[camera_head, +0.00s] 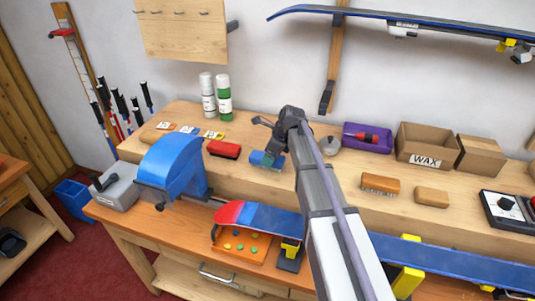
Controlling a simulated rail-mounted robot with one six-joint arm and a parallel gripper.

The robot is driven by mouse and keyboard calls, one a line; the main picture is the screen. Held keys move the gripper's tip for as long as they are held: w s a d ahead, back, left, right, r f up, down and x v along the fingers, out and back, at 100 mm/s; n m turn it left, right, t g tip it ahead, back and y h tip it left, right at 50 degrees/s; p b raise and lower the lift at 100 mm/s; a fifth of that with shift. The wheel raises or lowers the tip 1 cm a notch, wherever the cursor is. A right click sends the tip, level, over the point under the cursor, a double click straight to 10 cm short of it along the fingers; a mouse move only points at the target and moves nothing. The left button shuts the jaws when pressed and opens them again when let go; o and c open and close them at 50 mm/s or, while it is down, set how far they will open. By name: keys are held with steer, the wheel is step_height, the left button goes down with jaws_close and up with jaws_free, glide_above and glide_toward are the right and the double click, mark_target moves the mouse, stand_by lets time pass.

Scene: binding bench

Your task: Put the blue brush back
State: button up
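The blue brush (262,161) lies on the raised wooden shelf of the bench, right of the red brush (224,149). My gripper (267,135) is just above and behind the blue brush, at the end of my arm that reaches in from the bottom right. Dark finger parts point left and down toward the brush. I cannot tell whether they touch it or how far apart the fingertips are. The right end of the brush is close to my arm and partly hidden.
A ski (450,262) lies along the front. A hook board (183,28) hangs above.

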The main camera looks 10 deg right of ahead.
steer(key=p+v, duration=0.6)
steer(key=v, duration=0.3)
steer(key=shift+a, duration=0.15)
steer(key=shift+s+f, duration=0.1)
steer(key=s+a+n+h, duration=0.1)
steer(key=s+n, duration=0.6)
steer(key=s, duration=0.1)
steer(key=s+a+n+g+h, duration=0.1)
steer(key=s+n, duration=0.7)
steer(key=s+a+f+n+g+h, duration=0.1)
steer(key=s+a+n+h, duration=0.1)
steer(key=s+n, duration=0.6)
steer(key=shift+s+f, duration=0.15)
steer(key=shift+s, duration=0.45)
steer(key=shift+s+n, duration=0.15)
steer(key=shift+n, duration=0.35)
steer(key=shift+f, duration=0.1)
steer(key=shift+d, duration=0.1)
